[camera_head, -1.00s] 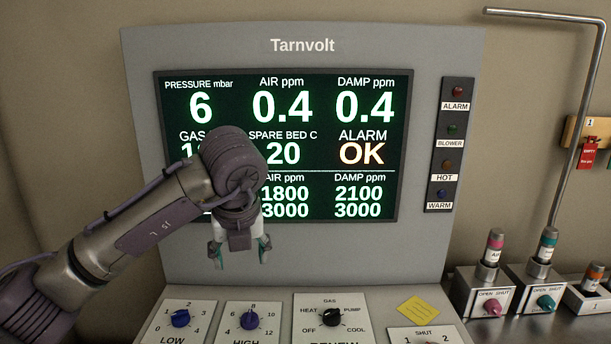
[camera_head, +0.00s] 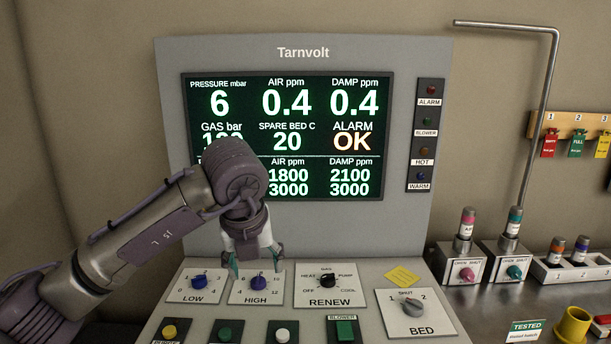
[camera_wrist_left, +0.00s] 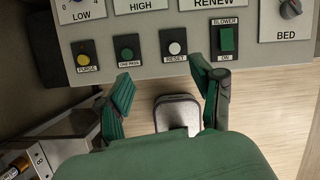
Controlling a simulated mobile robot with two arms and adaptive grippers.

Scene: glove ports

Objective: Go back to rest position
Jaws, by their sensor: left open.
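My left gripper (camera_head: 257,266) hangs at the end of my left arm in front of the Tarnvolt cabinet (camera_head: 400,226). In the head view it overlaps the upper edge of the HIGH dial plate. The left wrist view shows its two green fingers (camera_wrist_left: 167,92) spread apart, with nothing held between them. In that view the panel's buttons lie beyond the fingertips, with the floor lower down. My right gripper is in neither view.
The sloped panel carries the LOW knob (camera_head: 199,281), HIGH knob (camera_head: 258,283), RENEW knob (camera_head: 327,281) and BED knob (camera_head: 412,307). A green BLOWER switch (camera_wrist_left: 226,39) is near the right finger. Valve boxes (camera_head: 460,267) and a bent pipe (camera_head: 546,110) stand at right.

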